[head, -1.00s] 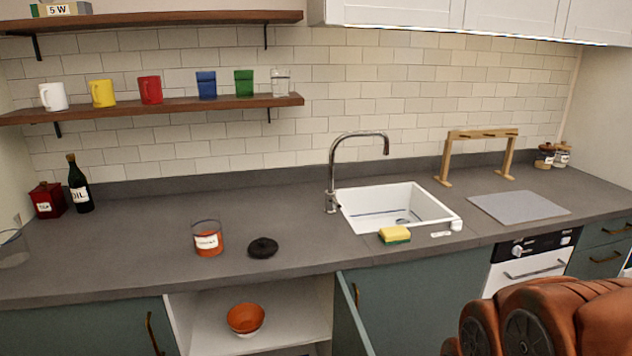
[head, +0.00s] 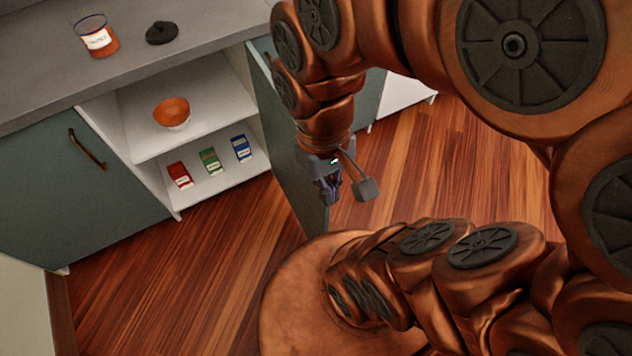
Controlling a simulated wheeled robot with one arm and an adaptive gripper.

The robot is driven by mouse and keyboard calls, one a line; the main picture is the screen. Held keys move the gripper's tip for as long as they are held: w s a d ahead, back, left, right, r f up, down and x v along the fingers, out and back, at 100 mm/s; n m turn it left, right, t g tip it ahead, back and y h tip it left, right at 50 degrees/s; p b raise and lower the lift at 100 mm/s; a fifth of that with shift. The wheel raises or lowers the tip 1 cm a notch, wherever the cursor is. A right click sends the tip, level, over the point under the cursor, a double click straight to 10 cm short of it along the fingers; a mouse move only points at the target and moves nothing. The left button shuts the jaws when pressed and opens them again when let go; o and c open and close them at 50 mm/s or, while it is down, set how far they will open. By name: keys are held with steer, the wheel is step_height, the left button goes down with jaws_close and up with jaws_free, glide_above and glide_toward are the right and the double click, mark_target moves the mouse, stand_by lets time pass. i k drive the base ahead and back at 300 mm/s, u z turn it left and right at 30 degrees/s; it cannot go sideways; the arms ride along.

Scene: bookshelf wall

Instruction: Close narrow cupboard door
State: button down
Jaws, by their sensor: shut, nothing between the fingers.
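The narrow cupboard door (head: 290,150) is grey-green and stands open, swung out from the cupboard's right side. The cupboard (head: 140,140) is white inside, and its opening shows fully. My gripper (head: 328,203) is shut and empty, pointing down at the right-hand, outer face of the door near its free edge. I cannot tell whether it touches the door. My arm hides part of the door's top and the area behind it.
An orange bowl (head: 172,113) sits on the upper shelf. Red (head: 180,175), green (head: 210,161) and blue (head: 241,148) boxes stand below. A closed door with handle (head: 88,150) is to the left. The wooden floor (head: 190,260) in front is clear.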

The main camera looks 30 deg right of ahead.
mark_target(279, 128)
steer(key=u, duration=2.65)
steer(key=i, duration=0.6)
steer(key=z, duration=1.7)
steer(key=i, duration=0.2)
steer(key=z, duration=1.65)
